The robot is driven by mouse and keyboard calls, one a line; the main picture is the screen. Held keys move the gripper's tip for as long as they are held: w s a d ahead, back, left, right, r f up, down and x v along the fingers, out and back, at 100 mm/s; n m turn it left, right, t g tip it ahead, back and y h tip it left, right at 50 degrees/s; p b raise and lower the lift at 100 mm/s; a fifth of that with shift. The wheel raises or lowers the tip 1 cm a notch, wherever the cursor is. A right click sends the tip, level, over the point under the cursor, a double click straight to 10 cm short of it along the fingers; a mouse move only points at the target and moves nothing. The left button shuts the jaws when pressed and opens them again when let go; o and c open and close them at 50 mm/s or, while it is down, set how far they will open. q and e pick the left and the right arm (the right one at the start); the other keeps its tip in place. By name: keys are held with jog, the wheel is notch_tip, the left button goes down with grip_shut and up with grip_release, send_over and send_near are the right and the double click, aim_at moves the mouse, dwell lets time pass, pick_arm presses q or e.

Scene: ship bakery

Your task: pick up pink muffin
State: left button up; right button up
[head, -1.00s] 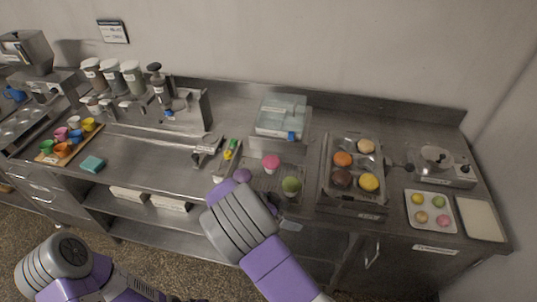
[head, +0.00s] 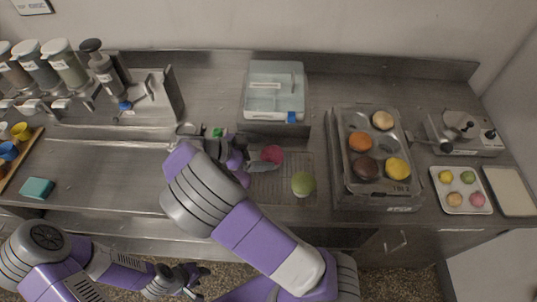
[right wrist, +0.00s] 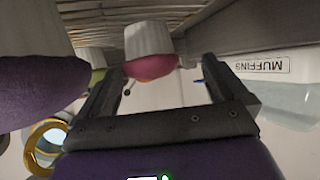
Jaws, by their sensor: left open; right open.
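A purple muffin (right wrist: 38,88) is close at the left of that view, and a green muffin (right wrist: 98,75) is partly hidden by a finger. My left gripper (head: 196,282) is open and empty, low in front of the counter.
The green muffin (head: 303,184) stands right of my right gripper. A lidded clear box (head: 276,86) is behind; its label reads "MUFFINS" in the right wrist view (right wrist: 264,66). A tray (head: 345,190) with several muffins is to the right. A teal sponge (head: 37,188) lies left.

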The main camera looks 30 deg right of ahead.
aim_at(277, 154)
jog(key=x, duration=0.2)
jog(key=s+x, duration=0.1)
jog(key=x, duration=0.1)
jog(key=shift+s+d+f+b, duration=0.1)
jog(key=shift+d+b, duration=0.2)
jog(key=shift+d+f, duration=0.25)
jog(key=shift+d, duration=0.25)
jog(key=c, duration=0.8)
